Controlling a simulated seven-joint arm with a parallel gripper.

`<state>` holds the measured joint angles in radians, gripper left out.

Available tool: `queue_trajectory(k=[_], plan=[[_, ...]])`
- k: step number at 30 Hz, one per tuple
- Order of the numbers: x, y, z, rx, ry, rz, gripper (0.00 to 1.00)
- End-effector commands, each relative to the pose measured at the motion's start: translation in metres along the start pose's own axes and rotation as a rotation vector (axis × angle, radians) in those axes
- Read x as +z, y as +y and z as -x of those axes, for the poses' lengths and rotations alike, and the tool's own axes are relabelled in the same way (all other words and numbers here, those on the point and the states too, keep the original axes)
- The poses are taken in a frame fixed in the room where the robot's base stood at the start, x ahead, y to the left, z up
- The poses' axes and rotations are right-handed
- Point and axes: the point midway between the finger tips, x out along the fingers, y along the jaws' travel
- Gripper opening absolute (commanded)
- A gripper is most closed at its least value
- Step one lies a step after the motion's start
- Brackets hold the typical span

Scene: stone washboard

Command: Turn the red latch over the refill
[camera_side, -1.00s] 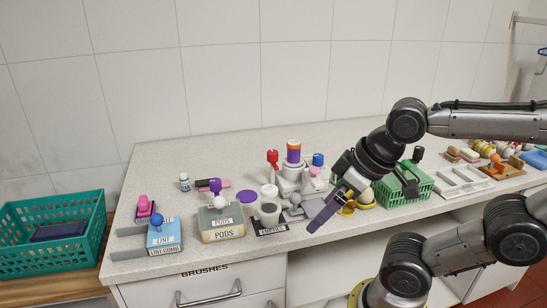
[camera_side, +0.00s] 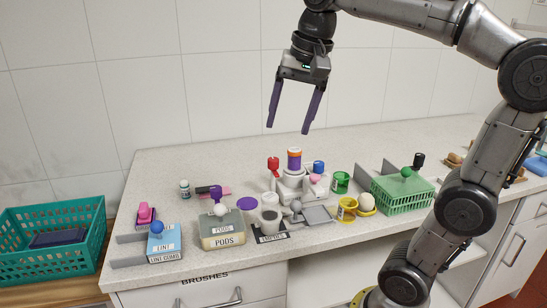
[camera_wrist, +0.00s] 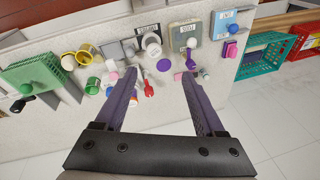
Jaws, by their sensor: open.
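The red latch (camera_side: 273,164) stands upright at the left side of a white holder (camera_side: 291,183) on the counter. In the wrist view the red latch (camera_wrist: 148,88) shows between my fingers, nearer the left one; the refill seems hidden behind that finger. My gripper (camera_side: 288,130) is open and empty, pointing down, and appears above the holder in the side view, apart from it. Its purple fingers also show in the wrist view (camera_wrist: 160,73).
A blue knob (camera_side: 318,165) and a pink piece (camera_side: 315,178) sit at the holder's right. A green cup (camera_side: 341,182), yellow cup (camera_side: 347,208) and green basket (camera_side: 403,198) stand further right. The PODS box (camera_side: 222,230) and purple disc (camera_side: 247,203) are left. The counter behind is clear.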

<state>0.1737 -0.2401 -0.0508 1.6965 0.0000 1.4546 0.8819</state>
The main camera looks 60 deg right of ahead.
Motion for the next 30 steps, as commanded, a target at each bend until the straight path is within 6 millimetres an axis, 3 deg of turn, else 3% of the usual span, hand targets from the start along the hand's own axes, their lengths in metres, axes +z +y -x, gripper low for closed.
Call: queue_trajectory(k=[3,8,15,21,30], plan=[[-0.046,-0.021,-0.001,0.056,-0.019,-0.179,0.71],[-0.107,-0.037,-0.018,0.126,-0.040,-0.381,0.71],[-0.189,-0.033,-0.071,0.206,-0.069,-0.545,0.71],[-0.214,-0.015,-0.109,0.261,-0.105,-0.600,0.71],[-0.211,-0.004,-0.136,0.268,-0.109,-0.609,0.71]])
